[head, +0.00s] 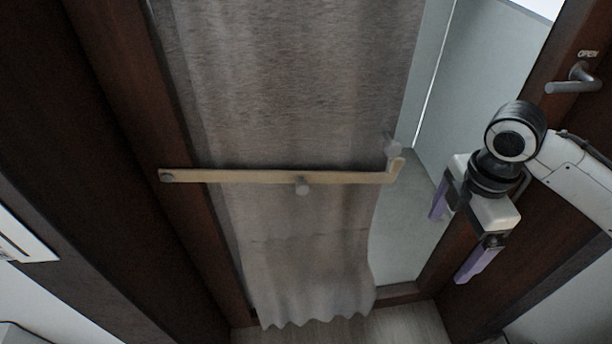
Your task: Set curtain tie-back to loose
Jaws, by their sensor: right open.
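A grey-brown curtain (300,90) hangs in a dark wooden doorway. A pale wooden tie-back bar (245,176) lies level across its front, from a pivot on the left frame (167,177) to an upturned end (396,168) at the curtain's right edge. My left gripper is not in view.
Pale wall shows through the gap between curtain and right frame. Wooden floor (395,326) shows at the bottom.

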